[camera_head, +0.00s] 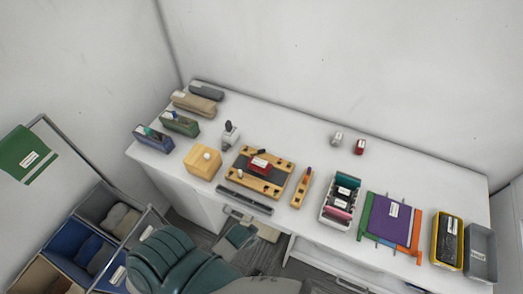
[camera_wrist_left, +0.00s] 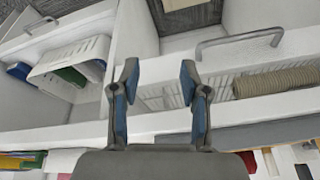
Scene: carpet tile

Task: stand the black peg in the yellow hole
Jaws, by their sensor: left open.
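A tan board (camera_head: 236,174) with a dark middle, several small dark spots and a red block on it lies on the white table. A narrow tan strip (camera_head: 299,194) with small upright pieces lies to its right. A dark-topped piece (camera_head: 228,127) stands on a grey holder behind the board. I cannot tell which piece is the black peg, and no yellow hole can be made out at this size. My left gripper (camera_wrist_left: 160,82) is open and empty in the left wrist view, above white drawers and away from the board. My right gripper is not in view.
A tan box (camera_head: 202,162) stands left of the board, and a dark bar (camera_head: 244,200) lies before it. A rack of rolls (camera_head: 341,200), coloured sheets (camera_head: 391,219) and a yellow-rimmed tray (camera_head: 447,241) fill the right side. The table behind the board is mostly clear.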

